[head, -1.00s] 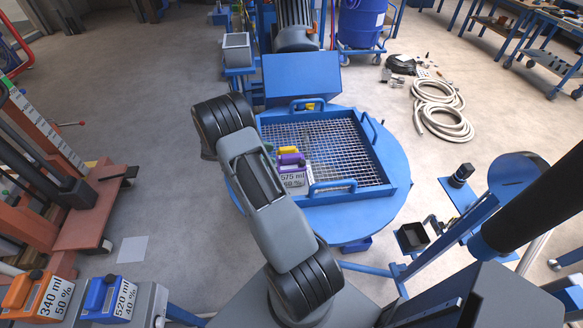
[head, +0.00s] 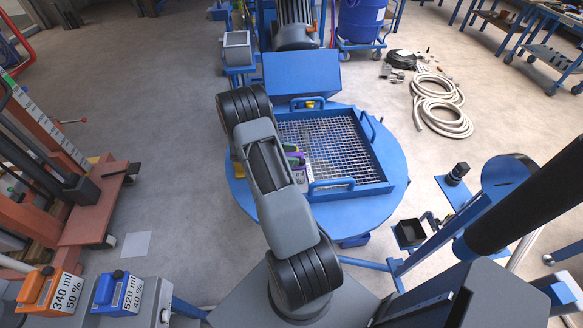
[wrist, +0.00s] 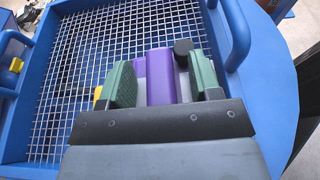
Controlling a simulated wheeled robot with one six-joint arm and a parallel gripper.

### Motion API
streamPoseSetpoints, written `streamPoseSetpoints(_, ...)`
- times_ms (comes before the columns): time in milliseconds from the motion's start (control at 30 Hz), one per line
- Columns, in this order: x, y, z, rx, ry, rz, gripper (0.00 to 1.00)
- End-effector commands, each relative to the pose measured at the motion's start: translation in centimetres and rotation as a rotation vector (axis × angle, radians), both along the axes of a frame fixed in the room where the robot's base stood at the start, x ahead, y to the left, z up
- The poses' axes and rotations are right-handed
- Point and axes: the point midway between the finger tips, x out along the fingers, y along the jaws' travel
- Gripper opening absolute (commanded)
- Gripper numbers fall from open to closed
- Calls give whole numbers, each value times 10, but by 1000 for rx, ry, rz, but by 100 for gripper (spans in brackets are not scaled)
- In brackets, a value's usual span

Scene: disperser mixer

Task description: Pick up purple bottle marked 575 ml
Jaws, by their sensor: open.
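The purple bottle (wrist: 159,78) lies between the two green fingers of my gripper (wrist: 161,68) in the wrist view. The fingers are apart, one on each side of it, and I cannot tell whether either touches it. The 575 ml marking is not readable now. My gripper is mostly hidden behind the arm in the head view.
The blue-framed mesh basket (head: 385,181) has raised handles and sits on a round blue table (head: 396,150). A small yellow thing (wrist: 97,94) shows left of my gripper. Orange (head: 36,287) and blue (head: 103,290) bottles stand at lower left. The basket's right side is clear.

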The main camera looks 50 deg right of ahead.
Motion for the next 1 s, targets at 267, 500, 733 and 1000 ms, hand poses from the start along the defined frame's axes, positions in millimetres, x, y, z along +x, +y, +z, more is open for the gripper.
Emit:
streamPoseSetpoints(267, 0, 0, 0, 0, 0, 0, 41)
streamPoseSetpoints(500, 0, 0, 0, 0, 0, 0, 18)
streamPoseSetpoints(733, 0, 0, 0, 0, 0, 1, 0)
streamPoseSetpoints(1000, 1, 0, 0, -1, -1, 1, 0)
